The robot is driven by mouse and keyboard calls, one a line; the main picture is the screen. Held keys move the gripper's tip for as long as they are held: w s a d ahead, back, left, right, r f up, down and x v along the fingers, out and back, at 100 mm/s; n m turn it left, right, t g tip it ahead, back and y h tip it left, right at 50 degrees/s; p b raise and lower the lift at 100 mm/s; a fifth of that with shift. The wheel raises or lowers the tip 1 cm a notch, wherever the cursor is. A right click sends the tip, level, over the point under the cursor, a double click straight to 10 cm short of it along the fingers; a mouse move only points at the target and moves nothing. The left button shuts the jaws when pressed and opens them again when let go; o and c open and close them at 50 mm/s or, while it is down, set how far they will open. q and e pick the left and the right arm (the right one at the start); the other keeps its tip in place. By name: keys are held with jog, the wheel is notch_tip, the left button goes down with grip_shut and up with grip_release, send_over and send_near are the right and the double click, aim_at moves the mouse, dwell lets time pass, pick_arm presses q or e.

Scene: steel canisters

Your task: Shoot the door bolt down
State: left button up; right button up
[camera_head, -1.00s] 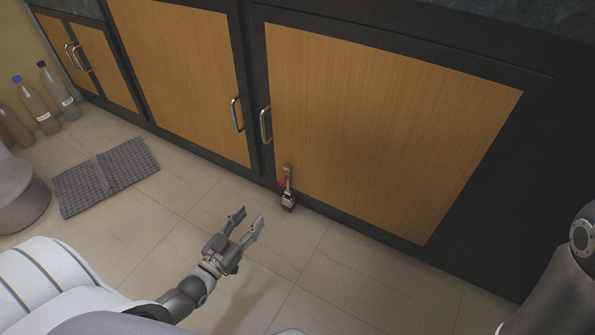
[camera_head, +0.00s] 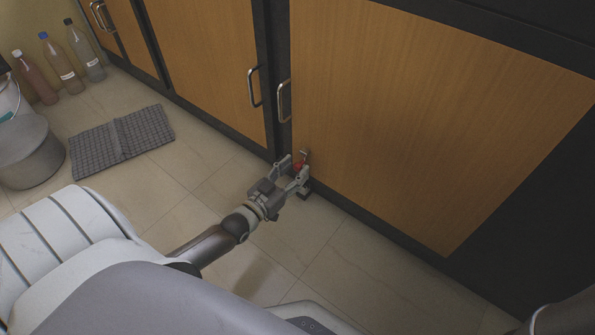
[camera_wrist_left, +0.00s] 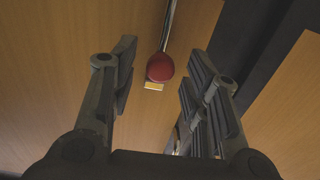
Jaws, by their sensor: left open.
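The door bolt (camera_head: 300,164) is fixed low on the right cabinet door, near that door's lower left corner. Its red knob shows between my fingers in the left wrist view (camera_wrist_left: 160,67), with a metal rod running up from it and a small yellow mark below it. My left gripper (camera_head: 294,168) is open, with its fingers pointing at the bolt. In the left wrist view one finger (camera_wrist_left: 122,75) is left of the knob and the other (camera_wrist_left: 200,95) right of it, with gaps. The bolt's lower part is partly hidden by my gripper. My right gripper is not in view.
A grey mat (camera_head: 122,142), a round grey container (camera_head: 28,152) and several bottles (camera_head: 62,65) are on the floor at left. The tiled floor in front of the doors is clear.

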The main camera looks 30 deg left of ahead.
pick_arm(q)
jog(key=shift+w+d, duration=0.1)
jog(key=shift+w, duration=0.9)
grip_shut()
jog(key=shift+b, duration=0.3)
